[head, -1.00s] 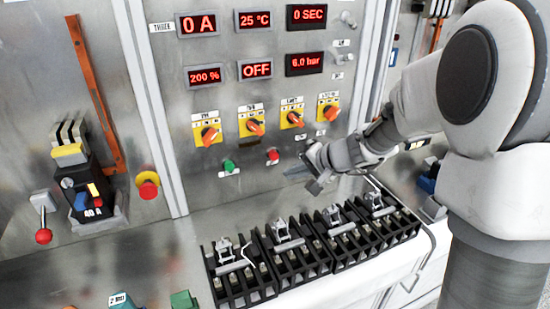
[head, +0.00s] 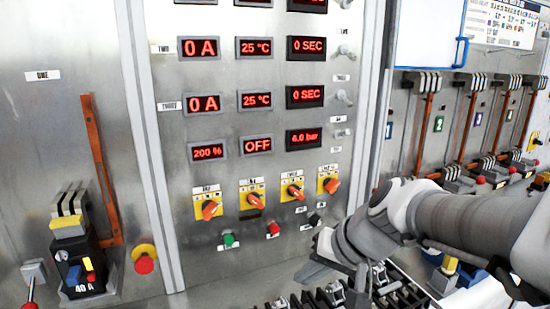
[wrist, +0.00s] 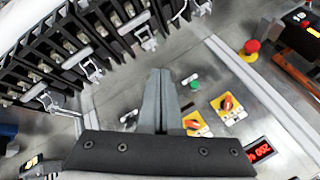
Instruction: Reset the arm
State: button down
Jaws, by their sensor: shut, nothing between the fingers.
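My arm reaches in from the right edge in the head view, its forearm nearly level and its wrist bent down at the lower middle. My gripper (wrist: 161,74) shows in the wrist view with its grey fingers together and nothing between them. It hangs in front of the steel panel (head: 230,180), apart from the knobs and buttons as far as I can tell. In the head view its fingertips are hard to make out against the wrist and the black terminal blocks behind.
Black terminal blocks (wrist: 75,42) line the bench near my gripper. The panel carries orange selector knobs (head: 209,209), a green button (head: 229,240), a red button (head: 273,228) and red displays (head: 208,152). A red emergency button (head: 144,264) and a 40 A breaker (head: 82,262) are at left.

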jog(key=s+d+r+n+h, duration=0.1)
jog(key=s+d+h, duration=0.4)
jog(key=s+d, duration=0.3)
jog(key=s, duration=0.4)
jog(key=shift+d+n+t, duration=0.2)
jog(key=shift+n+t, duration=0.1)
jog(key=shift+s, duration=0.1)
